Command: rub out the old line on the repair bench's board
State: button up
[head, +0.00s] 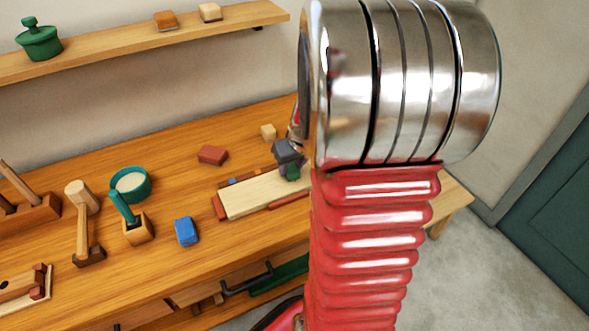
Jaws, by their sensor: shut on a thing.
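A pale wooden board (255,194) with reddish-brown end pieces lies on the wooden bench (160,290), left of my arm. No line can be made out on its bare part; my gripper and arm hide its right end. My gripper (291,166), small and dark grey, is over the board's right end, partly hidden by my arm. It is shut on a small green thing (292,172), of which only a little shows. I cannot tell whether this thing touches the board.
A reddish block (212,155) and a small pale block (268,132) lie behind the board. A blue block (187,232), a teal bowl (131,185) and a wooden mallet (82,210) stand to its left. A shelf (110,45) runs above. My arm blocks the right side.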

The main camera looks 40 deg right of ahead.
jog(key=shift+w, duration=0.25)
jog(key=shift+s, duration=0.1)
jog(key=shift+s+a+f, duration=0.1)
jog(key=shift+s+a, duration=0.1)
jog(key=shift+s, duration=0.45)
jog(key=shift+s+a+f, duration=0.1)
jog(key=shift+s+a, duration=0.05)
jog(key=shift+s, duration=0.6)
jog(key=shift+w+d+r, duration=0.1)
jog(key=shift+w+d, duration=0.1)
jog(key=shift+w, duration=0.55)
jog(key=shift+w+d+r, duration=0.1)
jog(key=shift+w+d, duration=0.1)
jog(key=shift+w, duration=0.55)
jog(key=shift+s, duration=0.15)
